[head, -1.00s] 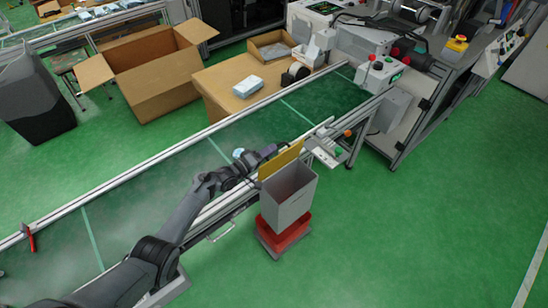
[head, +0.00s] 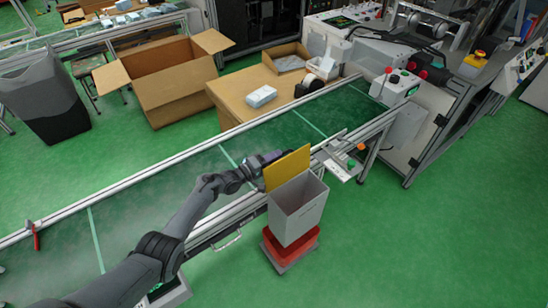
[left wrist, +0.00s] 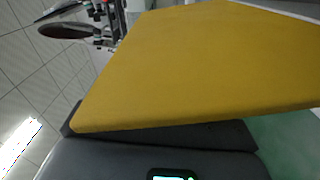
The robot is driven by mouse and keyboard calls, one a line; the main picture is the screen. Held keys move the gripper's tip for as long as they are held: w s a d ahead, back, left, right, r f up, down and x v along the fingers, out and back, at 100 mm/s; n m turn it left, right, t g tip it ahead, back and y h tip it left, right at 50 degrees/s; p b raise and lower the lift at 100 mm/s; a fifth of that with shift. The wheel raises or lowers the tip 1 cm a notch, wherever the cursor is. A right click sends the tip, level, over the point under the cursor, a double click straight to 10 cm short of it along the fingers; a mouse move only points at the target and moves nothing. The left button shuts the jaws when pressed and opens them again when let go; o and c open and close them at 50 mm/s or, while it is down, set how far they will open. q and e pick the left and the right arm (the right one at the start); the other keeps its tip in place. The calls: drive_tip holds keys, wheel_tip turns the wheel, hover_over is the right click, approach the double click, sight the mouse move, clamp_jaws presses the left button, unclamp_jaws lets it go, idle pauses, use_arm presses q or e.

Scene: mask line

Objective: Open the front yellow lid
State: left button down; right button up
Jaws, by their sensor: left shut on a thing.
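The yellow lid (head: 288,168) stands raised, roughly upright, at the back edge of a light grey bin (head: 298,214). The bin's top is open and its inside shows. My left gripper (head: 264,164) is at the lid's left side, shut on the lid; its fingertips are mostly hidden by the lid. In the left wrist view the yellow lid (left wrist: 205,62) fills much of the picture, close against the dark gripper body. My right gripper is not in view.
The bin stands on a red and grey base (head: 290,246) beside the conveyor (head: 160,205). A small bracket with buttons (head: 342,168) sits on the conveyor rail just right of the lid. Green floor (head: 420,240) is clear to the right.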

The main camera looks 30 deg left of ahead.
use_arm(q)
drive_tip(key=c, duration=1.2)
unclamp_jaws()
drive_tip(key=shift+s+d+f, duration=0.1)
drive_tip(key=shift+d+f, duration=0.05)
drive_tip(key=shift+f, duration=0.2)
drive_tip(key=shift+c, duration=0.2)
drive_tip(key=shift+o, duration=0.5)
drive_tip(key=shift+d+r, duration=0.1)
drive_tip(key=shift+s+a+r+p, duration=0.2)
drive_tip(key=shift+s+a+p, duration=0.15)
drive_tip(key=shift+s+p, duration=0.2)
drive_tip(key=p+v, duration=0.4)
drive_tip(key=v, duration=0.5)
drive_tip(key=shift+s+f, duration=0.25)
drive_tip(key=shift+s, duration=0.1)
